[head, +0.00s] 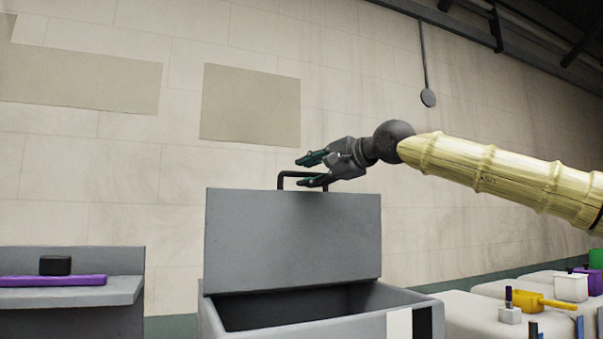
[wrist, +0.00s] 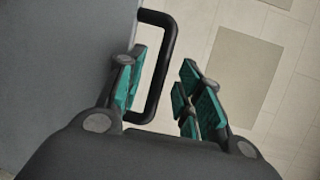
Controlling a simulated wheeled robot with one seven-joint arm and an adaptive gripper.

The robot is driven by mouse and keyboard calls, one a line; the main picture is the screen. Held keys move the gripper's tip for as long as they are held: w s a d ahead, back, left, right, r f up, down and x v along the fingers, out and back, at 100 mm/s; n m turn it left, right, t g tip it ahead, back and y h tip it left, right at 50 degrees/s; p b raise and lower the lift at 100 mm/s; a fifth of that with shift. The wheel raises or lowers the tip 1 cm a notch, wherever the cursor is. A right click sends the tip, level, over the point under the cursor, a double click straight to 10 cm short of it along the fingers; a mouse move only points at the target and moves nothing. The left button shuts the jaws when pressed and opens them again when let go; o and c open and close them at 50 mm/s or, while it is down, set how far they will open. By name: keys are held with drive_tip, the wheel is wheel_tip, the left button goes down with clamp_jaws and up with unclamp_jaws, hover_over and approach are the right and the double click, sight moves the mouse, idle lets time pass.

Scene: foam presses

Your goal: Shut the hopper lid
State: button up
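The grey hopper (head: 370,301) stands in the middle of the head view, with its dark inside showing. Its lid (head: 292,238) stands raised, nearly upright, at the back edge. A black bar handle (head: 291,174) sticks up from the lid's top edge. My gripper (head: 314,170) is at the handle, open, with its fingers pointing left. In the wrist view the handle (wrist: 168,70) reaches into the space between the open fingers (wrist: 165,95), closer to the left finger. I cannot tell whether that finger touches it. The lid's grey face (wrist: 60,60) fills the left of the wrist view.
A grey bench (head: 125,290) at left holds a purple bar (head: 55,281) and a black block (head: 55,265). At right, pale surfaces (head: 465,312) carry a yellow scoop (head: 528,300), a white container (head: 570,288) and other small items.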

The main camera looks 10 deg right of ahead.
sight(304, 174)
drive_tip(key=shift+x, duration=1.55)
drive_tip(key=shift+c, duration=0.3)
clamp_jaws()
